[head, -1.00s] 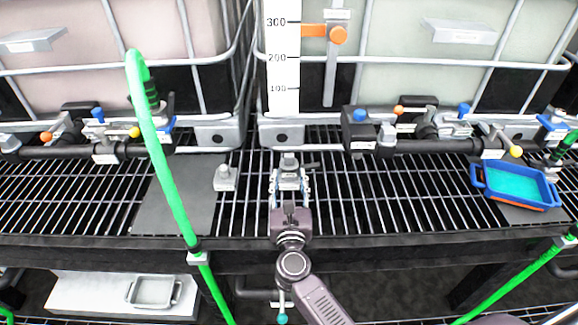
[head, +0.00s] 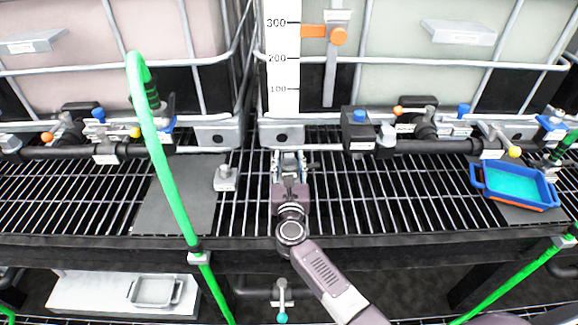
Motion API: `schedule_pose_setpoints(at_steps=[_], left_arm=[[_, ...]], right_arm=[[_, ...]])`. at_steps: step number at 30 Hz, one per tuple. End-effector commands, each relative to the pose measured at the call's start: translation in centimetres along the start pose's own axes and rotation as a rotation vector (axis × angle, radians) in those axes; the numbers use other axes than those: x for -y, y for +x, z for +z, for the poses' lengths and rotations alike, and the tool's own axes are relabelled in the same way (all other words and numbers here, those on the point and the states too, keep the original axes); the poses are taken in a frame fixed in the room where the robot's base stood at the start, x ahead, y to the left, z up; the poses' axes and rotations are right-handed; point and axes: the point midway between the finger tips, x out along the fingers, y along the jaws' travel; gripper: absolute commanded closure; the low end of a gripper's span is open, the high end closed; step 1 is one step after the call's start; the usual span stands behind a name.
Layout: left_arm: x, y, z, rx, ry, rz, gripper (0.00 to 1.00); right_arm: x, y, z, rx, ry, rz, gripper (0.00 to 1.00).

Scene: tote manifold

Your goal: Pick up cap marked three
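My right gripper (head: 289,162) reaches forward over the grating at the middle. Its two fingers look spread, one on each side of a small grey fitting (head: 288,157) with a dark lever on its right. I see no clear gap or contact between the fingers and the fitting. I cannot read a three on anything, so I cannot tell which part is the marked cap. My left gripper is not in view.
A green hose (head: 168,165) rises left of the gripper. Pipe manifolds with valves (head: 420,130) run along the back below two totes. A blue tray (head: 513,185) sits at the right. A grey mat (head: 172,208) lies on the grating (head: 385,195). A teal-tipped valve handle (head: 282,300) hangs below.

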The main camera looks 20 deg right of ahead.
Motion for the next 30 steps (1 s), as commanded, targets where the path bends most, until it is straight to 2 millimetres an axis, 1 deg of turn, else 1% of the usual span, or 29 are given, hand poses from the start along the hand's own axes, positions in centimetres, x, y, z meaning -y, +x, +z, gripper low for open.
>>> schedule_pose_setpoints(at_steps=[1, 9, 10, 18, 22, 26, 29, 30], left_arm=[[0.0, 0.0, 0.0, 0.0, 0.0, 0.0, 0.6], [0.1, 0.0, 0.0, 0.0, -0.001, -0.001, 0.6], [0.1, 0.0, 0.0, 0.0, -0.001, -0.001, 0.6], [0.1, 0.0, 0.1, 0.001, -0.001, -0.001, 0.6], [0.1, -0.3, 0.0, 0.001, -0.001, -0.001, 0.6], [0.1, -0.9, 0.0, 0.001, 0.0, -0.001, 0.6], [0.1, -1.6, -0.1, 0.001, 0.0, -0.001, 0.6], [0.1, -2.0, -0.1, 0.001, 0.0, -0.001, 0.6]], right_arm=[[0.0, 0.0, 0.0, 0.0, 0.0, 0.0, 0.69], [0.0, 0.0, 0.0, 0.0, -0.001, 0.0, 0.99], [0.0, 0.0, 0.0, 0.0, -0.001, 0.0, 1.0], [0.0, 0.0, 0.1, 0.002, 0.0, 0.0, 1.0], [0.0, 0.0, 0.7, 0.002, 0.001, 0.0, 1.0], [0.0, 0.0, 2.1, 0.002, 0.003, -0.001, 1.0], [-0.1, 0.0, 3.9, 0.003, 0.005, 0.0, 1.0], [0.0, 0.0, 4.8, 0.003, 0.006, -0.001, 1.0]])
